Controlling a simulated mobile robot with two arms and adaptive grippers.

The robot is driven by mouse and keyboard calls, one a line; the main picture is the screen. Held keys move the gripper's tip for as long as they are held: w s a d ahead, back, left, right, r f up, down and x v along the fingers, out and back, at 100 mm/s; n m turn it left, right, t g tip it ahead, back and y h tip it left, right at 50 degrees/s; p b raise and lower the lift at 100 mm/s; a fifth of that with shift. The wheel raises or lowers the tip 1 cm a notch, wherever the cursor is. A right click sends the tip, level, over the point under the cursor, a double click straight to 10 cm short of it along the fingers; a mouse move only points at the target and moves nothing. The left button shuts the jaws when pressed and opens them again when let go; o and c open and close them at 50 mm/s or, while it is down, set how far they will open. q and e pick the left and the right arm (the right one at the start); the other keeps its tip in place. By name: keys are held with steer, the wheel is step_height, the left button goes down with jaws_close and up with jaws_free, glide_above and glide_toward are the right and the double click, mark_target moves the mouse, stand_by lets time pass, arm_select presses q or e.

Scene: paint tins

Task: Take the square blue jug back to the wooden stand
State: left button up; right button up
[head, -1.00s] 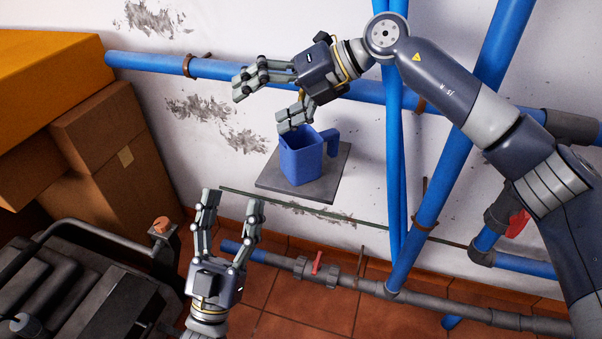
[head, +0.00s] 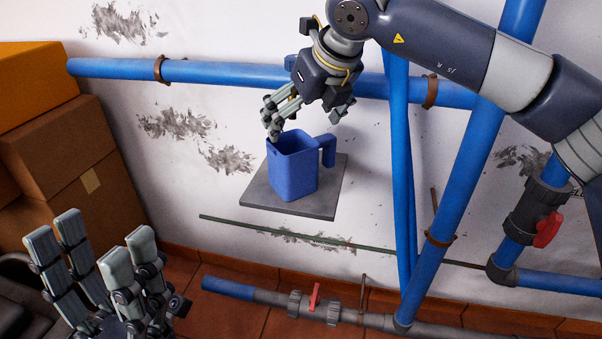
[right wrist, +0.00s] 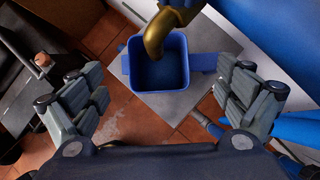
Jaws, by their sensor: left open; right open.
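The square blue jug (head: 292,172) stands upright on a grey square slab (head: 330,200) against the wall, its handle on the right. My right gripper (head: 305,113) is open above the jug, and its fingers overlap the rim's back-left part in the head view. In the right wrist view the jug (right wrist: 158,88) is seen from above, looks empty inside, and lies between the spread fingers, with none visibly closed on it. My left gripper (head: 95,238) is open and empty at lower left, away from the jug. I see no wooden stand in these views.
A brass curved spout (right wrist: 160,35) hangs over the jug's rim in the right wrist view. A blue pipe (head: 215,72) runs along the wall behind, and blue pipes (head: 403,160) stand to the right. Cardboard boxes (head: 80,160) are stacked at left.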

mark_target(296, 135)
steer(key=x, duration=0.1)
steer(key=b+x, duration=0.1)
steer(key=x, duration=0.1)
steer(key=b+x, duration=0.1)
steer(key=x, duration=0.1)
steer(key=shift+s+f, duration=0.25)
steer(key=shift+f, duration=0.05)
steer(key=c, duration=1.8)
steer(key=shift+r, duration=0.1)
steer(key=shift+c, duration=1.2)
